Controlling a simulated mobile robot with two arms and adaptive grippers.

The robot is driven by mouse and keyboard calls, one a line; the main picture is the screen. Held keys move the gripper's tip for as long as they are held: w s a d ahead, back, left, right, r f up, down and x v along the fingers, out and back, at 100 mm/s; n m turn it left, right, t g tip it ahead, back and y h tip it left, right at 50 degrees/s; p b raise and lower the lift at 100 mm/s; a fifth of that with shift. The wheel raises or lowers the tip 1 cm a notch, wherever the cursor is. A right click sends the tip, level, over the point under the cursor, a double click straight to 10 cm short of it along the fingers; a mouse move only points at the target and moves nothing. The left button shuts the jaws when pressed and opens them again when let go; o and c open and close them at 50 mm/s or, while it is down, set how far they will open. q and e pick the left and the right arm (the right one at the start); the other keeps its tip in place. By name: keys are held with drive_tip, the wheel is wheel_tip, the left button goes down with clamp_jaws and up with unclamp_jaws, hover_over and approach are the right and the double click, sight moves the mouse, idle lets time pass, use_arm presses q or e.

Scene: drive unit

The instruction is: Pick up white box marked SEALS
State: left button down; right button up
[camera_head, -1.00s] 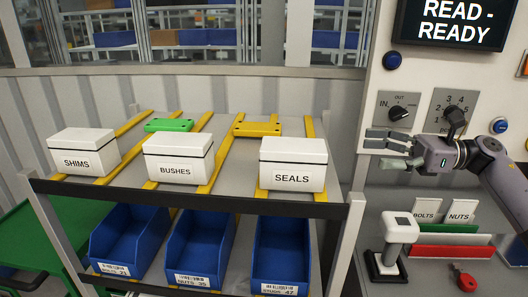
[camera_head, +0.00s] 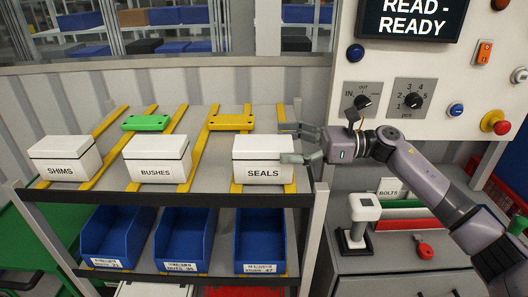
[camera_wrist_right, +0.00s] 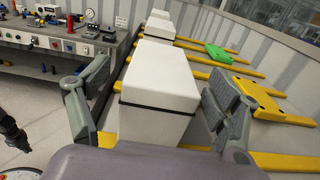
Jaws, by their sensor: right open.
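The white box marked SEALS (camera_head: 263,160) stands upright on the top shelf of the rack, at the right end of a row of white boxes. It has a dark band below its lid. My right gripper (camera_head: 289,143) is open at the box's right end, with one finger at the back and one across the front right corner. In the right wrist view the SEALS box (camera_wrist_right: 158,95) lies between the open fingers of the right gripper (camera_wrist_right: 160,100), with gaps on both sides. I cannot tell whether a finger touches it. My left gripper is not in view.
White boxes marked BUSHES (camera_head: 157,160) and SHIMS (camera_head: 64,158) stand to the left. Yellow (camera_head: 231,122) and green (camera_head: 146,123) pieces lie behind. Blue bins (camera_head: 260,240) are below. A white-topped device (camera_head: 362,210) stands at the right.

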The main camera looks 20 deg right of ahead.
sight(271, 142)
drive_tip(key=p+x, duration=0.2)
drive_tip(key=x, duration=0.1)
drive_tip(key=shift+w+a+r, duration=0.1)
drive_tip(key=shift+w+a, duration=0.1)
drive_tip(key=shift+w, duration=0.1)
drive_tip(key=shift+a, duration=0.15)
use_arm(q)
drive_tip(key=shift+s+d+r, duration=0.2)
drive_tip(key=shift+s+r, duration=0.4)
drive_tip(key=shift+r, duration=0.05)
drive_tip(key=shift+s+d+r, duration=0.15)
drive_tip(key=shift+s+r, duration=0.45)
use_arm(e)
drive_tip(key=shift+c, duration=0.4)
drive_tip(key=c, duration=1.5)
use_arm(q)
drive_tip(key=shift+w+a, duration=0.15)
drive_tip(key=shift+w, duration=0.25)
use_arm(e)
drive_tip(key=shift+c, duration=0.2)
